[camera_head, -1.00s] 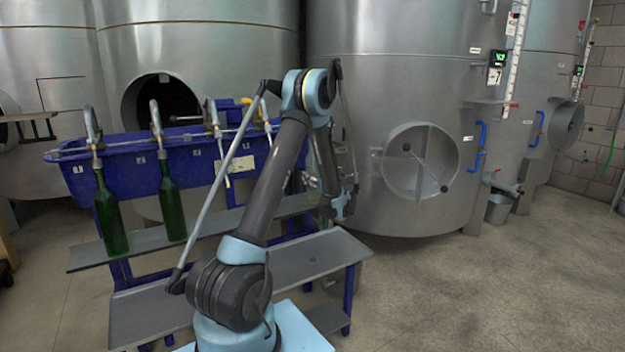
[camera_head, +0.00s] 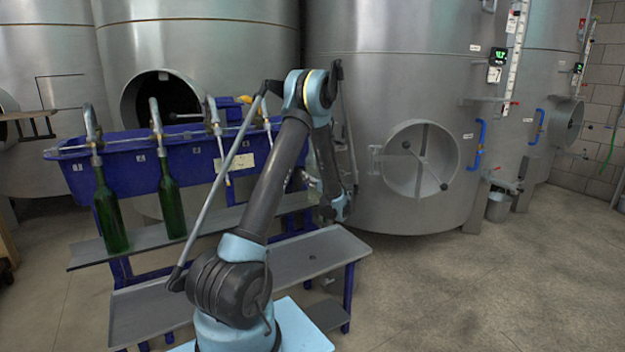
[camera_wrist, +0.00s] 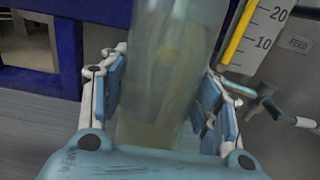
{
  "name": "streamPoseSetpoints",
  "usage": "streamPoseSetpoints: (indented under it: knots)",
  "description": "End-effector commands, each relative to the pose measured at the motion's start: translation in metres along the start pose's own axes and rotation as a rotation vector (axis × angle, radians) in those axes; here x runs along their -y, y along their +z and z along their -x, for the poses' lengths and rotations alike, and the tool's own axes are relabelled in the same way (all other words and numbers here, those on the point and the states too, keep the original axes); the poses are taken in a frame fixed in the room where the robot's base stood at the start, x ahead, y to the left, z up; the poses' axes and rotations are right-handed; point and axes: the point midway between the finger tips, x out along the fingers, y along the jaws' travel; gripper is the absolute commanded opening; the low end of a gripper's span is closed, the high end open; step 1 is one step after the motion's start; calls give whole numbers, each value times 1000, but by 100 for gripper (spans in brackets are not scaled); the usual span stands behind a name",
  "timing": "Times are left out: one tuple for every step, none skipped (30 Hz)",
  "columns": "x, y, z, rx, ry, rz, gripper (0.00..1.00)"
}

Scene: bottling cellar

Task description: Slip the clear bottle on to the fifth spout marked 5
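The clear bottle (camera_wrist: 165,85) stands between my gripper's fingers (camera_wrist: 163,100) in the wrist view, with a pad close against each side. Its upper end runs out of the top of that view. In the head view my gripper (camera_head: 336,208) is at the right end of the blue filler trough (camera_head: 190,160), and my arm hides most of the bottle. The fifth spout and its mark cannot be made out behind my arm.
Green bottles hang at the first spout (camera_head: 110,212) and second spout (camera_head: 171,205). The third (camera_head: 214,118) and fourth (camera_head: 262,115) spouts carry no bottle. A bottle shelf (camera_head: 160,236) and a lower grey bench (camera_head: 310,255) run below. A large steel tank (camera_head: 400,80) stands close at right.

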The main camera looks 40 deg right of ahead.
Motion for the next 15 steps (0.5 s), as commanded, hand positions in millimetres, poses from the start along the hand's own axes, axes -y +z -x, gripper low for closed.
streamPoseSetpoints:
  knots:
    - [0,0,0,0,0,0,68]
    - [0,0,0,0,0,0,75]
    - [0,0,0,0,0,0,80]
    - [0,0,0,0,0,0,80]
    - [0,0,0,0,0,0,80]
    - [0,0,0,0,0,0,80]
    - [0,0,0,0,0,0,80]
    - [0,0,0,0,0,0,80]
    - [0,0,0,0,0,0,80]
    - [0,0,0,0,0,0,80]
    - [0,0,0,0,0,0,80]
    - [0,-1,0,-2,0,1,80]
    - [0,-1,0,-1,0,1,80]
    - [0,-1,1,-1,0,1,80]
    - [0,0,2,-1,-1,1,80]
